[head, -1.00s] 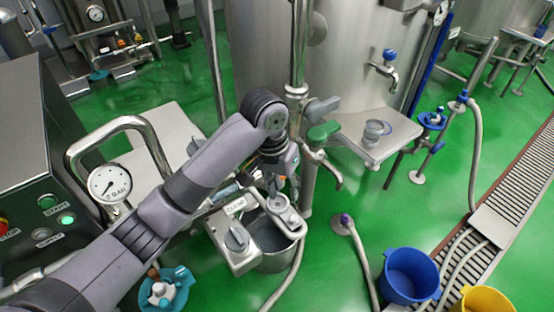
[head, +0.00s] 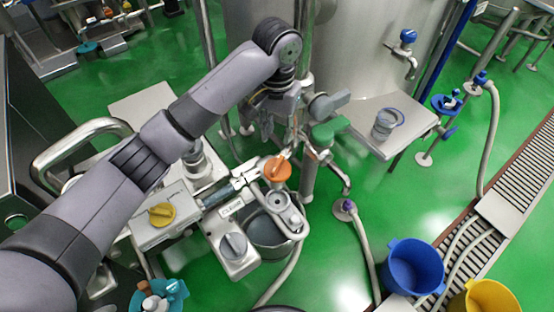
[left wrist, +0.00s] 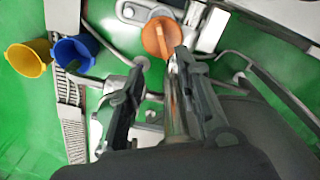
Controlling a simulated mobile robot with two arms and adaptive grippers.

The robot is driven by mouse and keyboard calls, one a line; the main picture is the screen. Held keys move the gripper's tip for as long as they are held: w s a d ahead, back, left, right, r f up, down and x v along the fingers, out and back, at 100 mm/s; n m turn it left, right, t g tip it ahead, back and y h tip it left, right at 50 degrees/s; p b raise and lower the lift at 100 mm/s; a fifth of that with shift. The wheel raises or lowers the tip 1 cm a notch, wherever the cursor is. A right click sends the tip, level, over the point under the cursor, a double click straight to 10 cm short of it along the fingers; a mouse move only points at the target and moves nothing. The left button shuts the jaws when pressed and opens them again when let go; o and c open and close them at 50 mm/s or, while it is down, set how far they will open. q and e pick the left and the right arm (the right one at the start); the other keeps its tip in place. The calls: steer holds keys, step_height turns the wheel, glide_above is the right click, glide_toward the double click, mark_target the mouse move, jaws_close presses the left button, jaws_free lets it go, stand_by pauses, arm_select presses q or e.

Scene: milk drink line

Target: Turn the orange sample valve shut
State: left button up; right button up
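The orange sample valve (head: 277,169) has a round head with a paler lever on top, pointing toward the upper right in the head view. It sits on the pipework above a steel cup. In the left wrist view the orange valve (left wrist: 161,38) shows just beyond the fingertips, its lever pointing down the picture. My left gripper (head: 276,125) is above and behind the valve in the head view. Its fingers stand apart in the left wrist view (left wrist: 160,62), with no object clearly held. I cannot tell whether a finger touches the lever. My right gripper is out of view.
A green-handled valve (head: 328,132) is close right of the gripper. A yellow knob (head: 161,214) and grey knob (head: 233,246) are on nearby panels. Blue (head: 413,268) and yellow buckets (head: 484,299) stand at lower right.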

arm_select(q)
glide_above(277, 164)
step_height(277, 164, down, 4)
step_height(277, 164, down, 8)
steer(key=shift+r+p, duration=0.1)
steer(key=shift+p, duration=0.3)
steer(key=shift+f, duration=0.6)
jaws_close()
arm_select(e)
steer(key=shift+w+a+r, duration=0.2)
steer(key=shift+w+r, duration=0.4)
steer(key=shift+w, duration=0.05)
